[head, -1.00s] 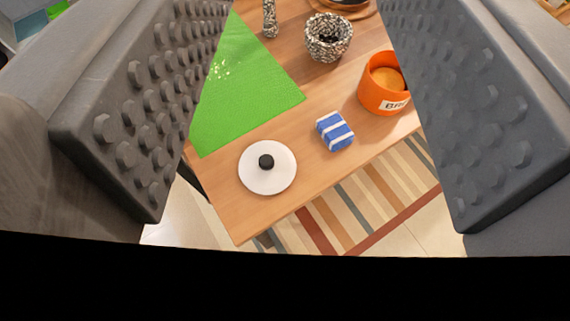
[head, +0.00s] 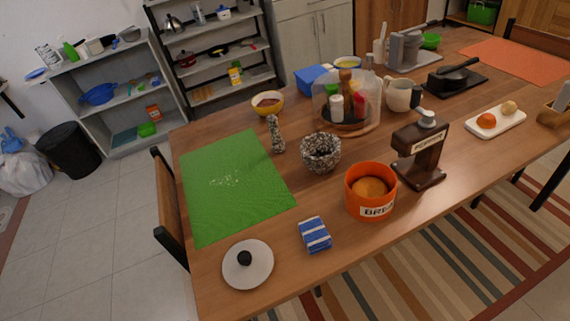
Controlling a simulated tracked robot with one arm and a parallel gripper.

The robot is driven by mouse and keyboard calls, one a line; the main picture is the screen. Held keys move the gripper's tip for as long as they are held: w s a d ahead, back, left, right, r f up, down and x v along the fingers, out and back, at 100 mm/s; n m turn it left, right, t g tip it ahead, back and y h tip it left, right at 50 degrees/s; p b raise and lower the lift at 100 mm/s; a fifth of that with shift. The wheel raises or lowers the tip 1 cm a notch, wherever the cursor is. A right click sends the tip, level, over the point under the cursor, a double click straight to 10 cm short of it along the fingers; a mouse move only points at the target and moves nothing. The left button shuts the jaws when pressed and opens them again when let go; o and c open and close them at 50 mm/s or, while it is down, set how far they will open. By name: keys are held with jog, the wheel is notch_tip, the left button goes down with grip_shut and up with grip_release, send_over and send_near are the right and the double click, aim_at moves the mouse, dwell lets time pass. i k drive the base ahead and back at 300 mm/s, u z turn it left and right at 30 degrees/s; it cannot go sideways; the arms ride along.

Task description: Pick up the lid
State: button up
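The lid (head: 262,277), a round white disc with a black knob on top, lies knob up on the wooden table near its front left corner. Nothing covers the lid. An orange pot (head: 360,205) with a bread label stands open to the right, with a round loaf inside. My gripper is not in view now, so its state and place relative to the lid are hidden.
A speckled mortar (head: 320,160), its pestle (head: 275,135) and a dark brown dispenser (head: 418,160) stand behind or right of the pot. A chair (head: 168,210) is at the table's left edge. Bare table surrounds the lid's right side.

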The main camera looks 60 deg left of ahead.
aim_at(249, 262)
jog(key=u, duration=0.05)
jog(key=k, duration=1.2)
jog(key=u, duration=0.85)
jog(key=i, duration=1)
jog(key=z, duration=0.05)
